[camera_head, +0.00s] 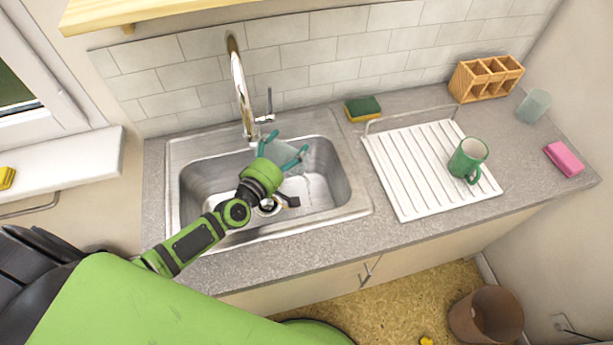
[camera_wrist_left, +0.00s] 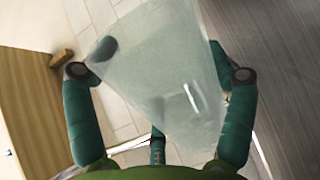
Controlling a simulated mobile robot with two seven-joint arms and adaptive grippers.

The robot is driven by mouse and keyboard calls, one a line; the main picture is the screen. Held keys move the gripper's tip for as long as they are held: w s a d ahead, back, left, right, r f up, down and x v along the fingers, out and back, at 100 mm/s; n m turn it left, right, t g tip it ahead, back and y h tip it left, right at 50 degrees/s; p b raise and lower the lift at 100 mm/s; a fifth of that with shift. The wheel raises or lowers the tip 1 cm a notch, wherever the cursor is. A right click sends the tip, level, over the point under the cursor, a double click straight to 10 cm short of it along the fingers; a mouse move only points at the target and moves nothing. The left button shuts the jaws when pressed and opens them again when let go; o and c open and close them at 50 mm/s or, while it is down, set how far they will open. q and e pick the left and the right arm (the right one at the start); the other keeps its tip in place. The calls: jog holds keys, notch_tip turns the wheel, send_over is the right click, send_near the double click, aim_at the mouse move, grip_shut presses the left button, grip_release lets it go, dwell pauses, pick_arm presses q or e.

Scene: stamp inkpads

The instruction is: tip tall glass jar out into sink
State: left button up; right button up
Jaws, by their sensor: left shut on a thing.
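My left gripper (camera_head: 284,148) is over the sink (camera_head: 335,170), its teal fingers on both sides of a tall clear glass jar (camera_head: 289,156). In the left wrist view the jar (camera_wrist_left: 165,75) fills the middle, pale and translucent, with the gripper (camera_wrist_left: 160,75) shut around it. The jar is held above the basin, near the tap. Its contents and exact tilt are hard to make out. The tiles look slanted in the wrist view, so the wrist is rolled. My right gripper is not in view.
The tap (camera_head: 241,90) stands behind the basin, close to the gripper. To the right are a green and yellow sponge (camera_head: 363,108), a white drainer (camera_head: 408,170) with a green mug (camera_head: 468,158), a wooden rack (camera_head: 486,78), a clear glass (camera_head: 534,106) and a pink sponge (camera_head: 564,159).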

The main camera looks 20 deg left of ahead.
aim_at(305, 155)
pick_arm(q)
jog(key=shift+d+r+m+p, duration=0.1)
jog(key=shift+r+m+p, duration=0.25)
jog(key=shift+p, duration=0.2)
jog(key=shift+d+r+m+p, duration=0.15)
jog(key=shift+r+m+p, duration=0.1)
jog(key=shift+m+p, duration=0.3)
jog(key=shift+s+d+r+m+y+p, duration=0.1)
jog(key=shift+d+r+m+y+p, duration=0.15)
jog(key=shift+m+p, duration=0.35)
jog(key=shift+s+d+r+m+y+p, duration=0.15)
jog(key=shift+d+m+p, duration=0.25)
jog(key=shift+p, duration=0.25)
jog(key=r+p, duration=0.1)
jog(key=d+r+m+p, duration=0.1)
jog(key=p, duration=0.1)
jog(key=shift+r+m, duration=0.1)
jog(key=shift+m, duration=0.2)
jog(key=shift+d+m, duration=0.15)
jog(key=shift+m, duration=0.15)
jog(key=shift+s+d+m+t+p, duration=0.15)
jog(key=shift+d+m+t+p, duration=0.2)
jog(key=shift+m, duration=0.25)
jog(key=shift+s+d+m, duration=0.15)
jog(key=shift+d+m, duration=0.55)
jog(key=shift+m, duration=0.4)
